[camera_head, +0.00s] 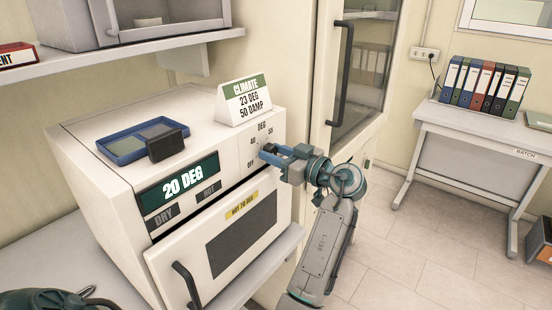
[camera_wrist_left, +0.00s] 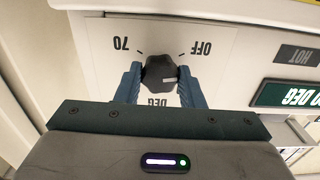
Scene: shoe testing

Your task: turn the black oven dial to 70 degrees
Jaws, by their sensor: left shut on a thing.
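The black oven dial (camera_wrist_left: 157,70) sits on the cream front panel of the oven (camera_head: 88,160). In the left wrist view it appears upside down, with the "70" and "OFF" labels on either side above it and a pale mark on its right part. My left gripper (camera_wrist_left: 158,82) is shut on the dial, one blue finger on each side. In the head view my left gripper (camera_head: 266,154) reaches the panel from the right and mostly hides the dial. The oven display (camera_head: 178,183) reads 20 DEG. My right gripper is not in view.
A climate card (camera_head: 245,102) and a blue tray (camera_head: 122,149) with a dark block stand on the oven top. The oven door handle (camera_head: 187,284) sticks out below. A glass-doored cabinet (camera_head: 360,60) stands behind. Open floor lies to the right.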

